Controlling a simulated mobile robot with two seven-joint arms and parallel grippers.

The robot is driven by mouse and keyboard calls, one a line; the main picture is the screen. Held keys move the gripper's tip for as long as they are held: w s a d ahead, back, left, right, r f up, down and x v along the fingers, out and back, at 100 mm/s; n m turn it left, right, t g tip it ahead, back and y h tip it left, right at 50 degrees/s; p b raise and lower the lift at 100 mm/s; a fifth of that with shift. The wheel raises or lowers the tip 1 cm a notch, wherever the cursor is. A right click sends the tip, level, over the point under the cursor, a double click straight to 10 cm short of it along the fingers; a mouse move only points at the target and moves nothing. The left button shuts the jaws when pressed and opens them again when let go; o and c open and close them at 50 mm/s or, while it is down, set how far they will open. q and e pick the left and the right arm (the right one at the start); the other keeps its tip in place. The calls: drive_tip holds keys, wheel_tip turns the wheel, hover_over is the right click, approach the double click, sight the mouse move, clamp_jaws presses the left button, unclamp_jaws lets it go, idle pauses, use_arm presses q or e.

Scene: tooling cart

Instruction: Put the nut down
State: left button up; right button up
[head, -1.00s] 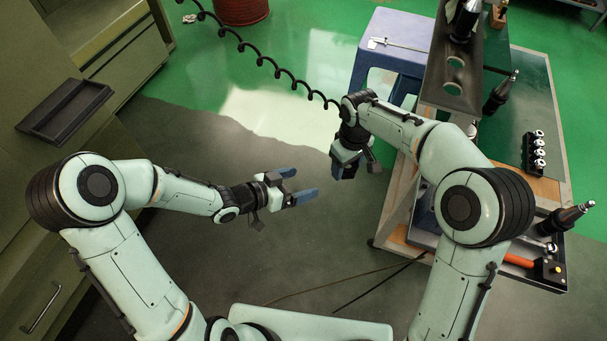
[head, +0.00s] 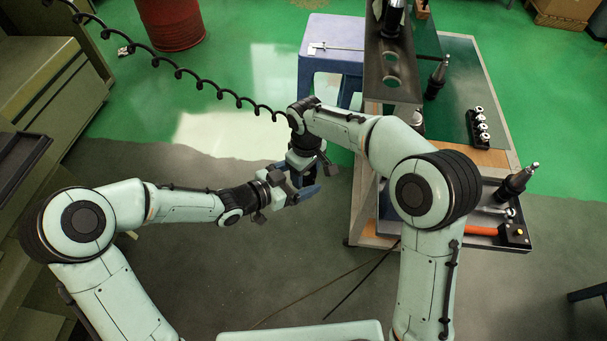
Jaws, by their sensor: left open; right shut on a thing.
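My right gripper (head: 308,178) points down near the middle of the head view, to the left of the cart. It is shut on the nut, which is too small and too covered by the fingers to make out. My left gripper (head: 296,184) is open, its blue fingers pointing right. In the picture it overlaps the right gripper's fingers. I cannot tell whether the two touch.
The tooling cart (head: 497,158) stands at right, with a black rack of several silver pieces (head: 480,128), tool holders (head: 515,180) and an orange-handled tool (head: 482,230). A blue stool (head: 328,62) stands behind, a red drum (head: 170,24) at back left. Floor between is clear.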

use_arm(q)
drive_tip(key=shift+x, duration=0.8)
drive_tip(key=c, duration=1.2)
use_arm(e)
drive_tip(key=o, duration=1.4)
drive_tip(key=shift+o, duration=0.5)
